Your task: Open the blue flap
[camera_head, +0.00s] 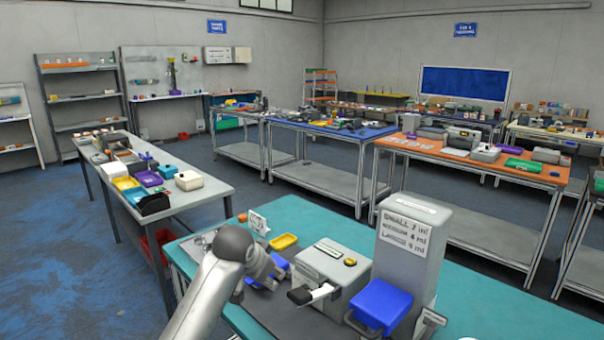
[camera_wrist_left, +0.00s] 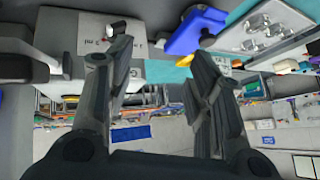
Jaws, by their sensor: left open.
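The blue flap (camera_head: 382,303) sits low on the front of a tall grey box (camera_head: 414,250) with a printed label of sizes in ml. It looks shut, sloping outward with a handle-like edge at its bottom. My left gripper (camera_head: 272,272) is over the left part of the teal table, left of the flap and apart from it. A grey machine (camera_head: 332,272) stands between them. In the left wrist view my gripper (camera_wrist_left: 158,58) has its fingers wide apart with nothing between them. A blue part (camera_wrist_left: 196,30) shows beyond the fingertips; I cannot tell if it is the flap. My right gripper is out of view.
The teal table (camera_head: 500,300) is bare to the right of the tall box. A yellow tray (camera_head: 284,241) and a small white sign (camera_head: 258,222) stand behind my left gripper. A metal tray (camera_wrist_left: 265,38) with round parts shows in the left wrist view. Other benches stand farther back.

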